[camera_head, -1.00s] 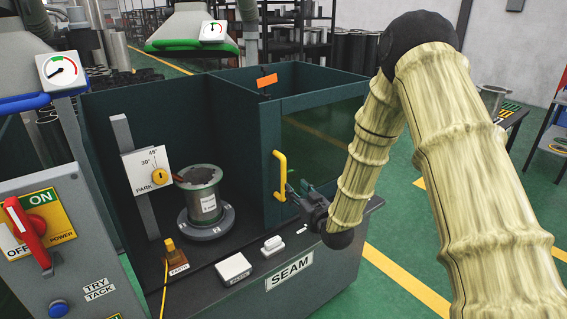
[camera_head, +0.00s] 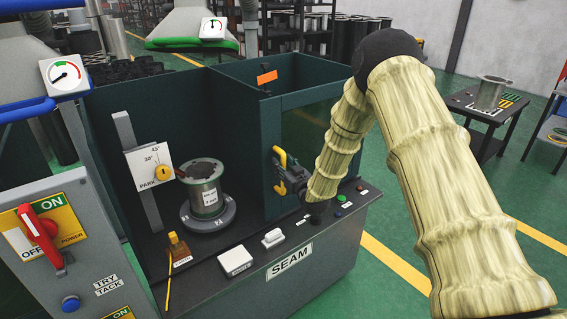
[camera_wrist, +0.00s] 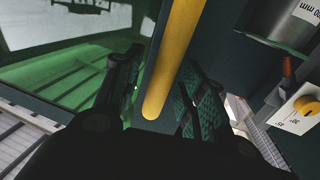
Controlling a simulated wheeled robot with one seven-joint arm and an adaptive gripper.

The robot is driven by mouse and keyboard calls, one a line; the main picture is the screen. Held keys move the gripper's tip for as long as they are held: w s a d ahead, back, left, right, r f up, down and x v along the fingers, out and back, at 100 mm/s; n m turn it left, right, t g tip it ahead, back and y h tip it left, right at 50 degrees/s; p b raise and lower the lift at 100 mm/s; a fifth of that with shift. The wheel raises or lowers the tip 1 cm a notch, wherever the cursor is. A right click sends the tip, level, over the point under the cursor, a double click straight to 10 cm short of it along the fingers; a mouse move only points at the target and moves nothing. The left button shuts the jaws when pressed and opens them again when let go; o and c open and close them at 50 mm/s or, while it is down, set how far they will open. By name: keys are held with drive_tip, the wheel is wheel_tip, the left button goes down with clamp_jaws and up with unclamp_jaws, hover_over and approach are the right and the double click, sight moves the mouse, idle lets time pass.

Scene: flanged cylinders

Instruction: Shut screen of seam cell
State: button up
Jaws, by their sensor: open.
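The seam cell's screen (camera_head: 301,136) is a dark green frame with a tinted window, at the right part of the booth. The left part of the booth's front is open, with a flanged cylinder (camera_head: 206,192) in view inside. A yellow bar handle (camera_head: 275,152) stands on the screen's left edge. My gripper (camera_head: 284,176) is at the handle and hides its lower part. In the wrist view, the handle (camera_wrist: 175,60) runs between the two spread fingers of my gripper (camera_wrist: 163,82). The fingers are open, and a gap shows beside the handle.
A dial plate (camera_head: 150,166) and the cell's front ledge with a white box (camera_head: 235,261) and buttons (camera_head: 341,198) lie near my arm. A power panel (camera_head: 45,230) stands at the left. A table with a cylinder (camera_head: 491,93) is at the right. Green floor is clear between.

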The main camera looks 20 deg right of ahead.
drive_tip(key=shift+w, duration=0.1)
clamp_jaws()
drive_tip(key=shift+a, duration=0.15)
